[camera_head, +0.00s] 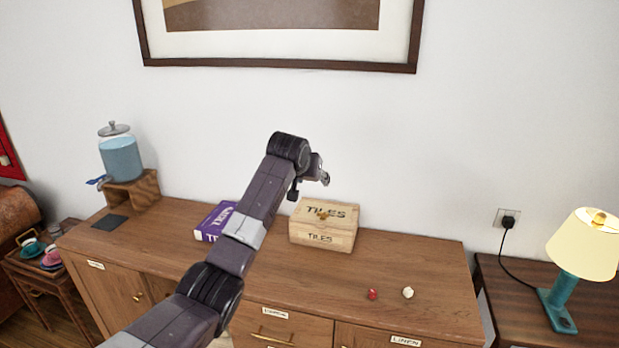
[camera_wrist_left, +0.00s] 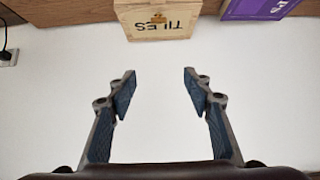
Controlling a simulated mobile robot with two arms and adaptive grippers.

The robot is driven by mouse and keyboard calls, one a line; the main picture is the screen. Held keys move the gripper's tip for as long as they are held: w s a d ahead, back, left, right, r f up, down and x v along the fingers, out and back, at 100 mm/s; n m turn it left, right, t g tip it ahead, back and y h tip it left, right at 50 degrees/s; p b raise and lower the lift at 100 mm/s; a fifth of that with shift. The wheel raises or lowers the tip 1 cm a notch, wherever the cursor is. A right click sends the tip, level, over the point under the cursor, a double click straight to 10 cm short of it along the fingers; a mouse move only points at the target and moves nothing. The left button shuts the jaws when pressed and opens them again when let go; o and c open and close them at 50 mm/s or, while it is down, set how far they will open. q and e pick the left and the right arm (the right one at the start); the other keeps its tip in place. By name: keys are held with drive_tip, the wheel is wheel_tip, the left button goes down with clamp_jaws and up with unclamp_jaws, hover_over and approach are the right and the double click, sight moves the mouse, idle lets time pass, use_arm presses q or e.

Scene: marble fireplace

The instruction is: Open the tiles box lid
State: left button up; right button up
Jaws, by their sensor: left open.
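The wooden tiles box (camera_head: 324,225) stands on the sideboard with its lid shut, marked TILES on the top and front. A small brass-coloured piece shows on its lid. My left gripper (camera_head: 322,172) is above and behind the box's left side, apart from it. In the left wrist view the left gripper's two fingers (camera_wrist_left: 159,90) are spread wide with nothing between them. That view shows the box (camera_wrist_left: 160,20) upside down at the top edge, beyond the fingertips, partly cut off. My right gripper is in neither view.
A purple box (camera_head: 213,221) lies left of the tiles box, partly behind my left arm. A red piece (camera_head: 372,294) and a white piece (camera_head: 408,292) lie at the sideboard's front right. A glass drink dispenser (camera_head: 121,155) stands far left, a lit lamp (camera_head: 583,245) far right.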

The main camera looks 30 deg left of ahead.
use_arm(q)
drive_tip(key=v, duration=0.3)
drive_tip(key=shift+a, duration=0.1)
idle(0.4)
